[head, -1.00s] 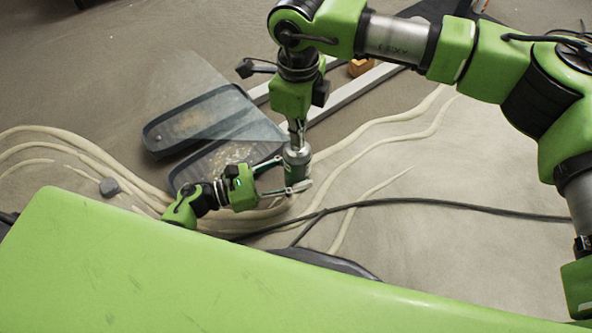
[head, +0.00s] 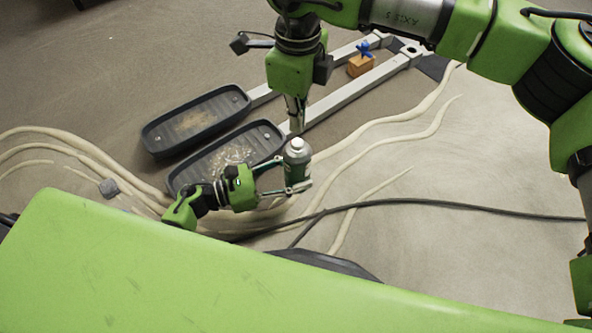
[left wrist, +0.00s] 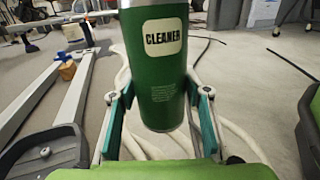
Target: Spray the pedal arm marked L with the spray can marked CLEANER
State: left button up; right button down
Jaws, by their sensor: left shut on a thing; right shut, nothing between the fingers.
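The green spray can (head: 297,172) has a silver top and stands upright in my left gripper (head: 287,178). The left wrist view shows the can (left wrist: 155,90) between both fingers, its label reading CLEANER. My right gripper (head: 297,122) is shut and empty, pointing down just above the can's top. Two pedal arms lie left of and behind the can: the far one has a dark tray (head: 196,119), the near one a dark tray (head: 243,136), both with brownish residue. Each has a pale bar running to the upper right. I cannot read an L mark on either.
A wooden block (head: 360,66) with a blue piece stands between the pale bars. Pale ridges and a black cable (head: 440,203) cross the floor. Floor at lower right is open.

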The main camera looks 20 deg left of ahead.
notch_tip(320, 180, up, 12)
dwell(0.6)
jog(key=shift+s, duration=0.1)
